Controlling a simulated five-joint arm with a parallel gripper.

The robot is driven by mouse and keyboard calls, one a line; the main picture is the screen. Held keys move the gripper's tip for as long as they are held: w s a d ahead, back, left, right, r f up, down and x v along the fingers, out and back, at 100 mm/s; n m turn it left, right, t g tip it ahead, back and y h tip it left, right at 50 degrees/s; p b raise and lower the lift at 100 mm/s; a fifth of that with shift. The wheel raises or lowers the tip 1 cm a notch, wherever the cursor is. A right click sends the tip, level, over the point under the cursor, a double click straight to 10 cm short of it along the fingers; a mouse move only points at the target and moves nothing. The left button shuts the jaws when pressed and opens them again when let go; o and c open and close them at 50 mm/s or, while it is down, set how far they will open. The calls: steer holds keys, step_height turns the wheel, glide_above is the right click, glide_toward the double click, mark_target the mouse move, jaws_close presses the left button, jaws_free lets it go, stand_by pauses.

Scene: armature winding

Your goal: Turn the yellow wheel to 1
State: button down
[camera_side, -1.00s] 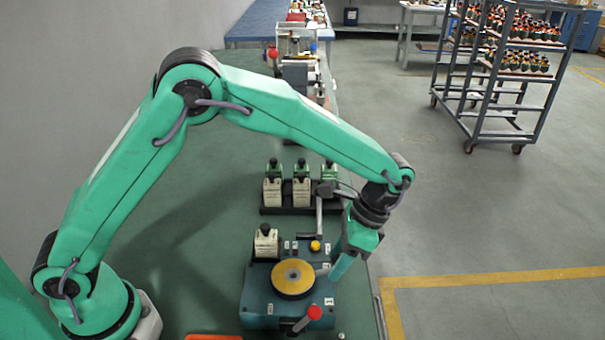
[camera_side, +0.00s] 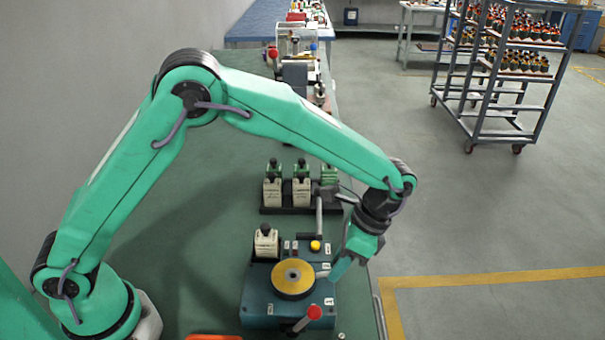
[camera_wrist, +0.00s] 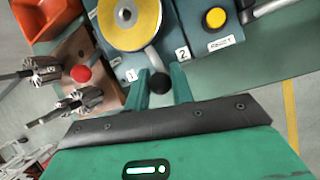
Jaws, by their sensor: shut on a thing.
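The yellow wheel (camera_side: 280,280) lies flat on top of a blue-grey machine (camera_side: 258,305). In the wrist view, the yellow wheel (camera_wrist: 145,22) is at the top, with a grey lever reaching out from it to a black knob (camera_wrist: 160,84). My gripper (camera_wrist: 160,70) is shut on the knob, one finger on each side. The lever points between label 1 (camera_wrist: 131,74) and label 2 (camera_wrist: 183,53). In the side view, my gripper (camera_side: 335,278) is at the wheel's right edge and the knob is hidden by the fingers.
A white-bodied part (camera_side: 265,243) stands at the machine's back left. A black rack (camera_side: 287,210) with several similar parts is further back.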

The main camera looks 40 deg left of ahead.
steer(key=shift+s+d+m, duration=0.5)
steer(key=shift+d+m, duration=0.05)
steer(key=shift+m, duration=0.25)
steer(key=c, duration=1.2)
jaws_free()
steer(key=shift+c, duration=0.2)
steer(key=shift+w+r, duration=0.1)
steer(key=v, duration=0.7)
steer(key=shift+r, duration=0.3)
steer(key=shift+d, duration=0.15)
steer(key=shift+c, duration=0.2)
